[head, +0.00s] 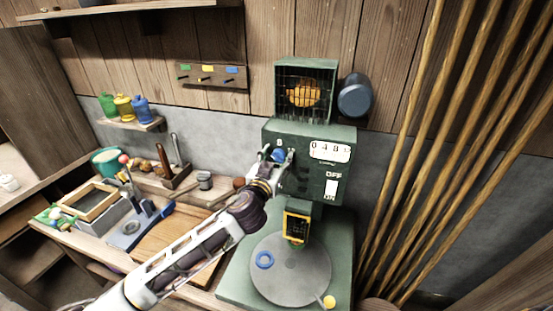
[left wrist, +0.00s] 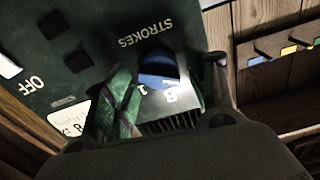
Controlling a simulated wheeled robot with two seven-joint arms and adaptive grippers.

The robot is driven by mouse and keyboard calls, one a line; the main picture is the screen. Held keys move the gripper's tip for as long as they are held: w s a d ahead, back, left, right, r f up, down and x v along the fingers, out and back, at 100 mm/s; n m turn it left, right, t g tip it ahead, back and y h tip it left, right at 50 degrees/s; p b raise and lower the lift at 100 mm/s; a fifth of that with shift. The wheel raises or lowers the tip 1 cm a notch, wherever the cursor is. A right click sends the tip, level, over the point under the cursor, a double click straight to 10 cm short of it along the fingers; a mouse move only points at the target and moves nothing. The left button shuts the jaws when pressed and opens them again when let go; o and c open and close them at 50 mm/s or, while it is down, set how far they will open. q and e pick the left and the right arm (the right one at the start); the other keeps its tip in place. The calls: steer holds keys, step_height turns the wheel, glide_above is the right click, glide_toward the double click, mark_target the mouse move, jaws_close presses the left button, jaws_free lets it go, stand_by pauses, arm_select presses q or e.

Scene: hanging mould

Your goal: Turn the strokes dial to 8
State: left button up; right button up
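The blue strokes dial (head: 278,155) is on the front of the green machine (head: 310,180). In the left wrist view the dial (left wrist: 158,70) sits below the upside-down word STROKES, with a 1 and what looks like an 8 near it. My left gripper (head: 277,157) is at the dial, with one finger on each side. In the left wrist view its fingers (left wrist: 165,85) stand apart; the left one overlaps the dial's edge and a gap shows on the right. The dial's pointer cannot be made out. My right gripper is not in view.
A counter window (head: 330,151) and an OFF/ON switch (head: 331,190) are right of the dial. A caged orange lamp (head: 304,95) is above. Wooden poles (head: 450,130) stand at the right.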

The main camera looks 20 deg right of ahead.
arm_select(q)
steer(key=c, duration=0.8)
steer(key=shift+m, duration=0.9)
steer(key=shift+m+p, duration=0.5)
steer(key=shift+m, duration=1)
steer(key=m+p, duration=0.1)
steer(key=m, duration=0.2)
steer(key=shift+s+d, duration=0.1)
steer(key=shift+f+m+p, duration=0.1)
steer(key=shift+m+p, duration=0.8)
steer(key=shift+m, duration=1.1)
